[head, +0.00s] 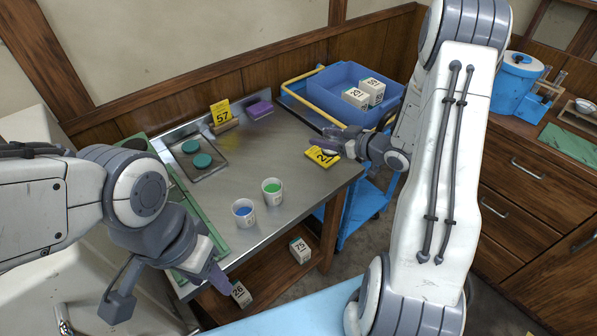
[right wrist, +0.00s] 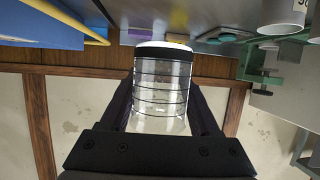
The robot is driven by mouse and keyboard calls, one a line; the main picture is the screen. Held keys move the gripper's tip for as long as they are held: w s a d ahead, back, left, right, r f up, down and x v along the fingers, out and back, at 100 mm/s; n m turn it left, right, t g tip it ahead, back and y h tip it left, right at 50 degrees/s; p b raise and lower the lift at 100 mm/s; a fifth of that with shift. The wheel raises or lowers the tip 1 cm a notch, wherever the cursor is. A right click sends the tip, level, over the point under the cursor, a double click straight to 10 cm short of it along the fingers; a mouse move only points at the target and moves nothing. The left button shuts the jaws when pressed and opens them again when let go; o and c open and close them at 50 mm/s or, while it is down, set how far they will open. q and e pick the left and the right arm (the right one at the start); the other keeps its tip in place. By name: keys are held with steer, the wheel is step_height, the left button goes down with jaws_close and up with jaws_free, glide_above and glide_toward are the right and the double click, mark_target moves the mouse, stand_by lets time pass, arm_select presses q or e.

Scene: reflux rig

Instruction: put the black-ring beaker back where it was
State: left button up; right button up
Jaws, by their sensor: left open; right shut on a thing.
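The black-ring beaker (right wrist: 161,90) is a clear glass cylinder with dark lines around it and a black band near one end. In the right wrist view it sits between the two dark fingers of my right gripper (right wrist: 163,105), which is shut on it. In the head view my right gripper (head: 338,143) is over the right end of the steel table (head: 290,150); the beaker is hard to make out there. My left gripper (head: 218,277) is open and empty at the table's front left edge.
Two white cups, one with blue (head: 243,212) and one with green (head: 272,191), stand near the table's front. A yellow card (head: 322,157) lies by my right gripper. A blue cart (head: 343,92) stands right.

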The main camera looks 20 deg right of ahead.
steer(key=shift+s+d+f+n+g+y, duration=0.15)
steer(key=shift+s+n+y, duration=0.1)
steer(key=shift+s, duration=0.3)
steer(key=shift+s+d+r+n+g+y, duration=0.15)
steer(key=shift+s+y, duration=0.1)
steer(key=shift+s, duration=0.25)
steer(key=shift+s+a+f, duration=0.15)
steer(key=shift+a, duration=0.05)
glide_above(294, 169)
step_height(294, 169, down, 7)
step_height(294, 169, down, 4)
steer(key=shift+a+r+p, duration=0.1)
steer(key=shift+r+p, duration=0.05)
steer(key=shift+p, duration=0.35)
steer(key=shift+f, duration=0.2)
steer(key=shift+f, duration=0.15)
steer(key=o, duration=1.4)
steer(key=shift+o, duration=0.2)
